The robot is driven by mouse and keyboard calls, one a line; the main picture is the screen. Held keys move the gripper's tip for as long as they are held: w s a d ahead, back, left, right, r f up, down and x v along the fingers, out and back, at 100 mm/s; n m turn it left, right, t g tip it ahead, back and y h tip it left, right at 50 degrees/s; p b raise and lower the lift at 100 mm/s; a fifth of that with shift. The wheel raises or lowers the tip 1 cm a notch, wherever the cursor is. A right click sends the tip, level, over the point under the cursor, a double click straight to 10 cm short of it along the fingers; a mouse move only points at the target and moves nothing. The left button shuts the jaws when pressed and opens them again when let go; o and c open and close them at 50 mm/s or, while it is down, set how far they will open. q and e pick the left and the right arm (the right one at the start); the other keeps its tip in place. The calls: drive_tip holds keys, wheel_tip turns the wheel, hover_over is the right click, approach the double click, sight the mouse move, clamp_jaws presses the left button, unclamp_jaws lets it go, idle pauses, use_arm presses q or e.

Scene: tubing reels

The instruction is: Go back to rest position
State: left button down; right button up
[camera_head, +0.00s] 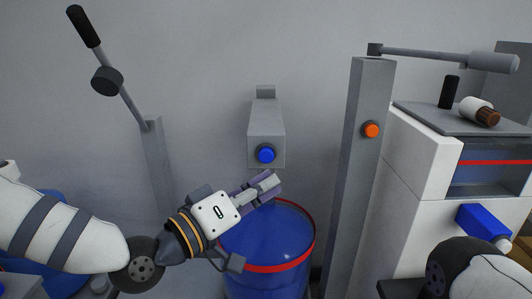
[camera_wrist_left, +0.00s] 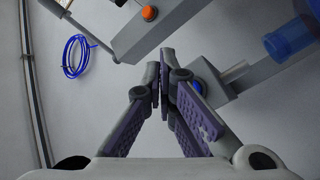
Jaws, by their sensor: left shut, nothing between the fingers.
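My left gripper (camera_head: 266,186) reaches in from the left in the head view. It is above the blue drum and just below the wall box's blue button. In the left wrist view its purple-padded fingers (camera_wrist_left: 164,72) meet at the tips, with nothing between them. The blue button (camera_wrist_left: 198,86) shows just beyond the fingertips there, partly hidden; I cannot tell whether they touch it. Part of my right arm (camera_head: 480,272) shows at the lower right of the head view, but its gripper is out of view.
A grey wall box (camera_head: 265,120) carries the blue button. The blue drum (camera_head: 265,240) has a red rim. A grey post (camera_head: 360,190) with an orange button (camera_head: 371,130) stands beside a white cabinet (camera_head: 415,155). A lever (camera_head: 130,105) stands at left. Blue tubing (camera_wrist_left: 75,55) hangs in the wrist view.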

use_arm(q)
drive_tip(key=shift+f, duration=0.1)
drive_tip(key=s+a+f+g+y+p, duration=0.1)
drive_tip(key=s+a+f+g+y, duration=0.25)
drive_tip(key=s+f, duration=0.9)
drive_tip(key=s+a+f+g+y+p, duration=0.1)
drive_tip(key=s+a+f+g+y, duration=0.3)
drive_tip(key=s+f, duration=0.8)
drive_tip(key=s+a+f+g+y, duration=0.3)
drive_tip(key=s+a, duration=0.4)
drive_tip(key=s, duration=0.3)
drive_tip(key=s+a+f+g+y+p, duration=0.1)
drive_tip(key=s+a+f+g+y, duration=0.2)
drive_tip(key=s, duration=0.7)
drive_tip(key=a+f+g, duration=0.2)
drive_tip(key=a, duration=0.2)
drive_tip(key=shift+a+f, duration=0.25)
drive_tip(key=shift+a, duration=0.1)
use_arm(e)
drive_tip(key=shift+t, duration=0.8)
drive_tip(key=w+r, duration=0.3)
drive_tip(key=shift+w+r, duration=0.35)
drive_tip(key=shift+r, duration=0.05)
use_arm(q)
drive_tip(key=shift+w, duration=0.1)
